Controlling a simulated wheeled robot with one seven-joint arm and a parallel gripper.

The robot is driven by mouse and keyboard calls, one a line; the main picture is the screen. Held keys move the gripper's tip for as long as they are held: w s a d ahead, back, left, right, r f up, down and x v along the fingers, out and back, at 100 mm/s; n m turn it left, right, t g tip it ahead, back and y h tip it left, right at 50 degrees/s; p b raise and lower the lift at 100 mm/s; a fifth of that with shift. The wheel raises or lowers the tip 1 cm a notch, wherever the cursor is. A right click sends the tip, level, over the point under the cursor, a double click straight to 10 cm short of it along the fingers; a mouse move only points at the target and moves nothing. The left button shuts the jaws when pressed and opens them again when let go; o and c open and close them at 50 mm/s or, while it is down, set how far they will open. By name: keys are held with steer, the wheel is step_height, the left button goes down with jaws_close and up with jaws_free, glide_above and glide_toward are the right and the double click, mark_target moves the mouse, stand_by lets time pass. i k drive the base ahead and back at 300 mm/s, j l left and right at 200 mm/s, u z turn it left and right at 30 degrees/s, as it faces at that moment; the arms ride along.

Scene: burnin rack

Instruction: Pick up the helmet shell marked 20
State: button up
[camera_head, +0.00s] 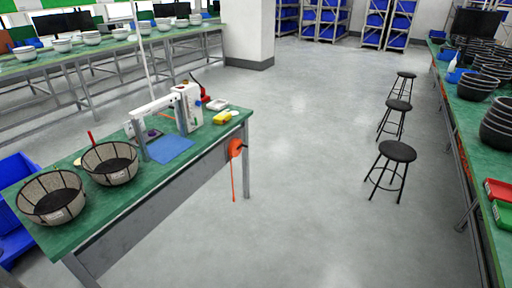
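No marking 20 can be read on any shell from here. Two bowl-like shells, grey outside with dark netted insides, sit open side up on the near green bench: one at the left end (52,197) and one beside it (110,163). Stacks of black shells (497,125) stand on the right-hand bench. Several white shells (62,46) sit in a row on the far left bench. Which of these is the named shell, I cannot tell. My gripper is not in view.
The near bench (122,206) also holds a white machine (187,108), a blue mat (170,149) and a yellow item (222,118). An orange reel (235,148) hangs off its side. Black stools (397,152) stand by the right bench (468,122). The middle floor (300,130) is clear.

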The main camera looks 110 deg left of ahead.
mark_target(55, 197)
steer(key=u, duration=4.9)
steer(key=i+l+u, duration=0.45)
steer(key=u, duration=0.2)
steer(key=i+l+u, duration=0.15)
steer(key=l+u, duration=0.15)
steer(key=l, duration=0.15)
steer(key=i+l+u, duration=0.1)
steer(key=l+u, duration=0.2)
